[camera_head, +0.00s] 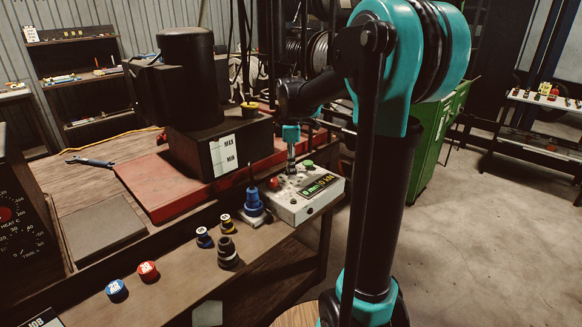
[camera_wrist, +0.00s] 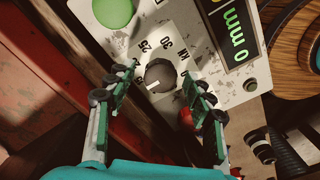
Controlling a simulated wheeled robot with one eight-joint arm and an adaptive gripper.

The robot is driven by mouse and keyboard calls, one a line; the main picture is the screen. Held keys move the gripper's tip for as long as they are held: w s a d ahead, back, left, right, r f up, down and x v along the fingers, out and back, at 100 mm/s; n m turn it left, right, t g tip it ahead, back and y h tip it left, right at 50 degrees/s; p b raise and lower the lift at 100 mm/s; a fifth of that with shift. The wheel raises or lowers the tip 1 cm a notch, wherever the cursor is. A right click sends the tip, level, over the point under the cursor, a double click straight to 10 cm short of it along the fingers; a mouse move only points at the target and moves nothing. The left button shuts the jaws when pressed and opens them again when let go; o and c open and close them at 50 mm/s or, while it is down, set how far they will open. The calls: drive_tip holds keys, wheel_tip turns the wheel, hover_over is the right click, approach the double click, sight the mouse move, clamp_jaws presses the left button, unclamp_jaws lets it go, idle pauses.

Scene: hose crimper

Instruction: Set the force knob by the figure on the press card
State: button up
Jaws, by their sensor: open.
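The force knob (camera_wrist: 160,75) is a dark round knob with a light pointer mark on the control box (camera_head: 300,208). The printed figures 25, 30 and the letters KN lie around it. My gripper (camera_wrist: 162,82) is open, with one finger on each side of the knob; I cannot tell whether they touch it. In the head view my gripper (camera_head: 291,160) points down over the box and hides the knob. A white plate reading MAX and MIN (camera_head: 224,153) is on the press block.
The box has a green button (camera_wrist: 113,12), a red button (camera_head: 272,183) and a display (camera_wrist: 233,30) reading 0 mm. A blue fitting (camera_head: 253,203) stands left of the box. Several fittings and caps line the bench front. The red press base (camera_head: 160,190) lies behind.

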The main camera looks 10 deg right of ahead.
wheel_tip(320, 180, up, 12)
idle(0.6)
